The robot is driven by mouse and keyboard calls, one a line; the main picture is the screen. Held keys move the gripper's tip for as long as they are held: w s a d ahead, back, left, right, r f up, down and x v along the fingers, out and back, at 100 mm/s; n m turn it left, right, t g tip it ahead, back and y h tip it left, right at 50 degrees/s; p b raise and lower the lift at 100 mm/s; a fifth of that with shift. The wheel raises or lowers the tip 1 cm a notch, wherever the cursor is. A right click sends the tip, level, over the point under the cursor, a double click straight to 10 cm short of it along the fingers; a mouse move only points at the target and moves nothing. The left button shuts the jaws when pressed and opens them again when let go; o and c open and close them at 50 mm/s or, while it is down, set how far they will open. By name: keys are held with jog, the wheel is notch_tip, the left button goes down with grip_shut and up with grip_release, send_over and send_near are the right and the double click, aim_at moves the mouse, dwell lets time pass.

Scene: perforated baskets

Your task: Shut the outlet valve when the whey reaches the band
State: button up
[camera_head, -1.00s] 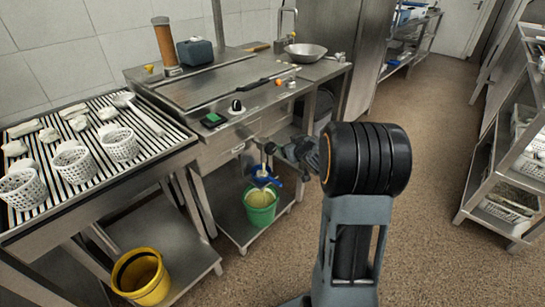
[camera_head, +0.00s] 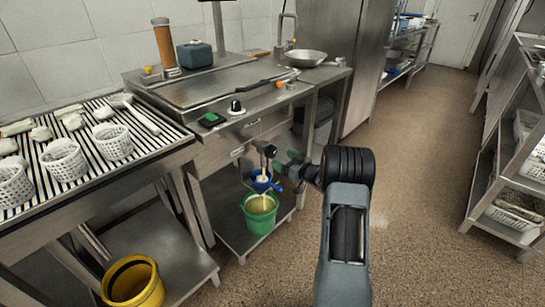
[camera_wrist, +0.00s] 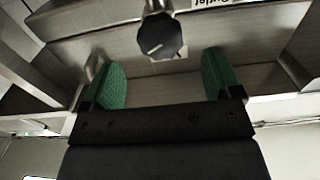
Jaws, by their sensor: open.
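The outlet valve shows as a black knob with a pale mark (camera_wrist: 160,36) in the wrist view, below a partly cut-off label. In the head view its dark knob (camera_head: 269,151) sits under the vat's front. Yellowish whey shows inside the bucket; I cannot make out a band. My gripper (camera_wrist: 163,78) is open, its green fingers apart and empty, with the knob ahead of the gap between them. In the head view, the gripper (camera_head: 284,161) is beside the valve.
A steel vat counter (camera_head: 215,90) carries a black dial (camera_head: 236,106) and a small green-screened device (camera_head: 210,120). A slatted drain table (camera_head: 100,188) with white perforated baskets stands left, a yellow bucket (camera_head: 133,283) below. Racks (camera_head: 490,170) stand right; the floor between is clear.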

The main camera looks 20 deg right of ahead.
aim_at(273, 154)
jog(key=shift+b+x, duration=0.55)
jog(key=shift+x, duration=2.55)
jog(key=c, duration=0.9)
jog(key=shift+r+m+p, duration=0.35)
jog(key=shift+m+p, duration=0.35)
jog(key=shift+p, duration=0.55)
jog(key=shift+m+p, duration=0.5)
jog(key=shift+p, duration=0.15)
jog(key=shift+f+m+p, duration=0.1)
jog(key=shift+m+p, duration=0.8)
jog(key=shift+m, duration=0.2)
jog(key=shift+f+m, duration=0.25)
jog(key=shift+m, duration=0.15)
